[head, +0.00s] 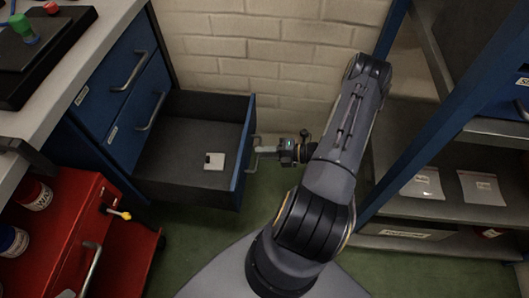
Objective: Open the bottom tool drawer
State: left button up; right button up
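The bottom tool drawer (183,185) of the blue cabinet (130,85) is pulled far out. Its dark inside shows, with a small pale square item (214,161) lying in it. Its blue front (243,160) faces right, with a handle (252,163) on it. My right gripper (264,151) is at this handle, with its fingers appearing closed around it. The fingertips are small in the picture.
The two upper drawers are shut. A red tool cart (75,235) with cans stands at the lower left, close to the open drawer. A blue-framed shelf (400,165) with bags stands at the right. A brick wall (235,70) is behind. Green floor shows below the drawer.

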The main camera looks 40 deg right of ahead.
jog(key=shift+o, duration=0.3)
jog(key=v, duration=0.7)
jog(key=shift+s+d+p, duration=0.25)
jog(key=shift+s+p, duration=0.05)
jog(key=shift+p, duration=0.15)
jog(key=w+a+r+n+g+y, duration=0.15)
jog(key=a+r+n+g, duration=0.35)
jog(key=r+n, duration=0.55)
jog(key=w+a+r+n+g, duration=0.35)
jog(key=a+r+n, duration=0.35)
jog(key=r+n, duration=0.3)
jog(key=s+a+r+n+t+h, duration=0.1)
jog(key=s+a+r+n+h, duration=0.35)
jog(key=n, duration=0.75)
jog(key=s+a+r+n+t+h, duration=0.1)
jog(key=s+a+r+n+h, duration=0.35)
jog(key=n, duration=0.75)
notch_tip(320, 180, up, 21)
jog(key=s+y+p, duration=0.1)
jog(key=p, duration=2)
jog(key=shift+s+y, duration=0.25)
jog(key=shift+y, duration=0.1)
